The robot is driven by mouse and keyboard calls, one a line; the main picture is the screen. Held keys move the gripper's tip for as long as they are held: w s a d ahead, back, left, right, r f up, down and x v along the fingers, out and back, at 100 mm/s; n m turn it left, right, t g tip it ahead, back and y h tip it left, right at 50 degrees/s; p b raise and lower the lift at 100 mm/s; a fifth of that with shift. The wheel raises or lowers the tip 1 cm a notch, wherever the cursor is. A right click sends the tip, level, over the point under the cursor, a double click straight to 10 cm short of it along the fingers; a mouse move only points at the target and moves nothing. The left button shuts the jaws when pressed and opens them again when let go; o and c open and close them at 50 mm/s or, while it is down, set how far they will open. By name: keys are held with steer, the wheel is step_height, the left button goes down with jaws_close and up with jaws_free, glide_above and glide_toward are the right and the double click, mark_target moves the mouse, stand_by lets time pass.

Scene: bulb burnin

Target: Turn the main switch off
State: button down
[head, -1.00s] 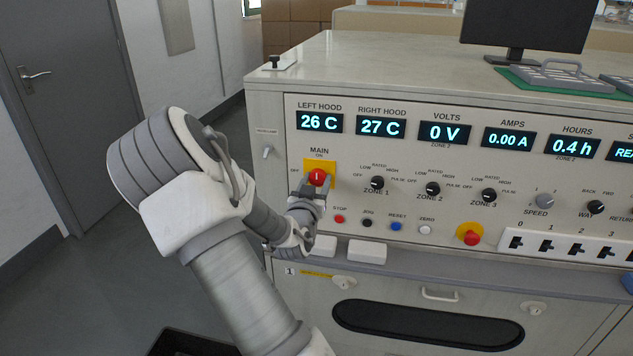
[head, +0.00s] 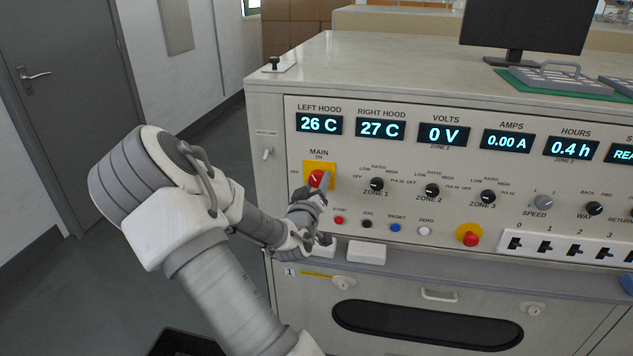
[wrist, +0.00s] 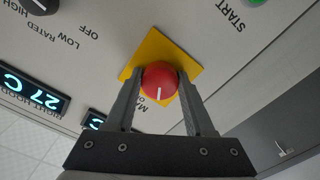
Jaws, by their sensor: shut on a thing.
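The main switch is a red round knob (head: 316,179) with a white mark, on a yellow plate (head: 331,168) under the MAIN label. The ON label is above it and OFF to its left. In the head view the mark slants to the upper left, between ON and OFF. In the wrist view the red knob (wrist: 159,80) sits between the two fingers, and the yellow plate (wrist: 152,46) is tilted relative to them. My gripper (head: 322,186) is shut on the knob, one finger on each side. It partly covers the knob and plate in the head view.
To the right of the switch are the zone 1 knob (head: 376,184) and other zone knobs. Below is a row of small buttons, including a red stop button (head: 339,220). A red emergency button (head: 469,236) is farther right. White blocks (head: 366,250) lie on the ledge below.

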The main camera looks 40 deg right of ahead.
steer(key=n+p, duration=0.1)
steer(key=n, duration=0.4)
steer(key=shift+n, duration=0.4)
steer(key=n+p, duration=0.1)
steer(key=n, duration=0.4)
steer(key=shift+s+n, duration=0.1)
steer(key=shift+n, duration=0.5)
steer(key=shift+c, duration=1.3)
jaws_free()
steer(key=shift+r, duration=0.1)
steer(key=p+v, duration=0.8)
steer(key=v, duration=0.9)
